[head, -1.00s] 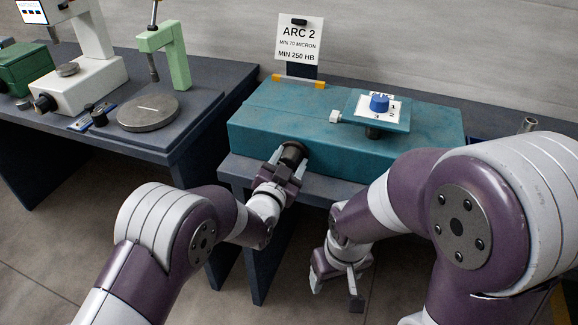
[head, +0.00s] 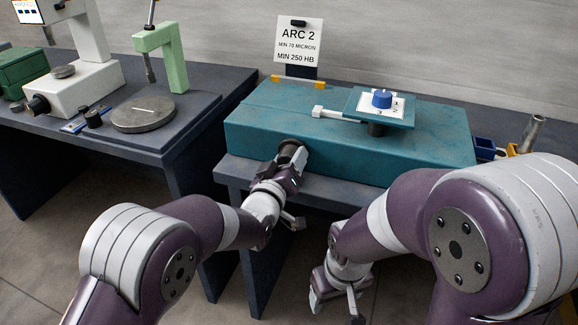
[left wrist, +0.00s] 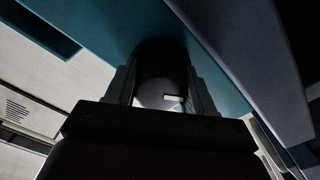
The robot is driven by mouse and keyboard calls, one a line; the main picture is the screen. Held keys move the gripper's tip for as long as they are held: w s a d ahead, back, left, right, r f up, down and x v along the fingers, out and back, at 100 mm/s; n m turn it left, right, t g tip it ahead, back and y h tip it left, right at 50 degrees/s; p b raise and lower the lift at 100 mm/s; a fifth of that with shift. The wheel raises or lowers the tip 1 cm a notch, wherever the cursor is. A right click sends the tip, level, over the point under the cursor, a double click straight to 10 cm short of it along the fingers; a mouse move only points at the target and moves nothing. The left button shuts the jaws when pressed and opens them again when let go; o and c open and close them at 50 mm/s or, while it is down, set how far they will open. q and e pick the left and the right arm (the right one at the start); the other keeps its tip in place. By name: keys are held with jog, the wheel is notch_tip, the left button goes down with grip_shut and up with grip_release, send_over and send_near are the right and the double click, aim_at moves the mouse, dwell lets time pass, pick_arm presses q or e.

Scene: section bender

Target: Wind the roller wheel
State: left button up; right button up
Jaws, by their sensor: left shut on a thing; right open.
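The roller wheel (head: 290,148), a dark round knob, sticks out of the front face of the teal housing (head: 250,136), near its left end. My left gripper (head: 288,163) is shut on it; the fingers hide part of its sides. In the left wrist view, the dark wheel (left wrist: 160,55) sits between the two fingers (left wrist: 163,88), against the teal face. My right gripper (head: 336,302) is open and empty, low in front of the bench and apart from the housing.
On the housing, a teal plate (head: 401,119) carries a blue knob (head: 382,98); a white-ended rod (head: 318,111) projects left from it. A sign (head: 298,42) stands behind. Blue bins (head: 484,149) stand right. The left bench holds a green press (head: 167,42) and round disc (head: 143,114).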

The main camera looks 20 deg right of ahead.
pick_arm(q)
jog(key=n+b, duration=0.2)
jog(key=n, duration=0.3)
jog(key=shift+n+b, duration=0.3)
jog(key=shift+n, duration=0.4)
jog(key=o, duration=1)
jog(key=shift+o, duration=0.2)
jog(key=shift+s, duration=0.1)
jog(key=v, duration=1.2)
jog(key=shift+s+a+p, duration=0.2)
jog(key=shift+p, duration=0.15)
